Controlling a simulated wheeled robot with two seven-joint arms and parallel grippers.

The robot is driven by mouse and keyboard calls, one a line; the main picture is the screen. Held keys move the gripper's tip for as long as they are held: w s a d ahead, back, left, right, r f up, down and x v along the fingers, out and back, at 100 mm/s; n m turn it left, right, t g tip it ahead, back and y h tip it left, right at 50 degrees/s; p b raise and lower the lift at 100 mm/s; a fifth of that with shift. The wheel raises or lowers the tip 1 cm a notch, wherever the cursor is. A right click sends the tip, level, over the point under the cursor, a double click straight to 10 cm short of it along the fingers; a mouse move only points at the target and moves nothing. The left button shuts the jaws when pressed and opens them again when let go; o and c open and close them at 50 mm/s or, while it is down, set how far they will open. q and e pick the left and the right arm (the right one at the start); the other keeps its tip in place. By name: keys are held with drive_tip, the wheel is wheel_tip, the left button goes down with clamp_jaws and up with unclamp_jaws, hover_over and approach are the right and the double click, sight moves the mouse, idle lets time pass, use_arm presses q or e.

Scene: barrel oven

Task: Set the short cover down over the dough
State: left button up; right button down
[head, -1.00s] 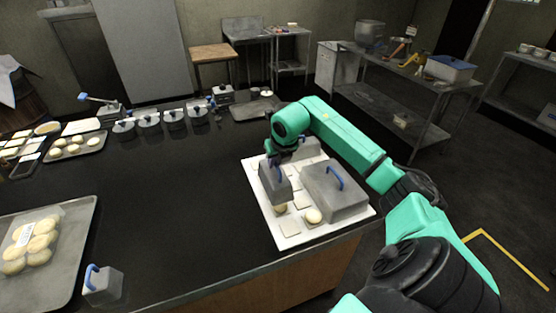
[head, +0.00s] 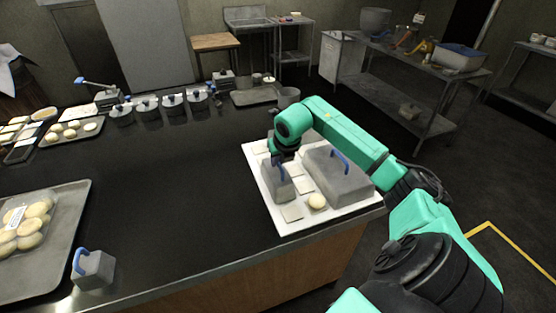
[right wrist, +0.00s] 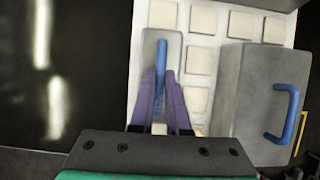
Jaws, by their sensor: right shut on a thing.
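My right gripper (head: 281,158) is shut on the blue handle of the short cover (head: 279,184), a narrow grey metal box. In the right wrist view the fingers (right wrist: 161,88) pinch the handle along the middle of the cover (right wrist: 148,48). The cover is upright and low over the left part of the white board (head: 258,182); I cannot tell whether it touches the board. No dough shows under it. My left gripper is not in view.
A larger grey cover (head: 335,182) with a blue handle stands close on the right of the board. Flat pale squares (head: 292,212) lie around. A small handled block (head: 93,269) and a tray (head: 62,250) of bagged dough are at the left. The black counter between is clear.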

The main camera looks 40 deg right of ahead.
drive_tip(key=shift+f+b, duration=0.4)
idle(0.4)
drive_tip(key=c, duration=0.8)
unclamp_jaws()
drive_tip(key=shift+s+r, duration=0.15)
drive_tip(key=shift+r, duration=0.15)
drive_tip(key=b+v, duration=0.2)
drive_tip(key=v, duration=1.2)
drive_tip(key=shift+a, duration=0.15)
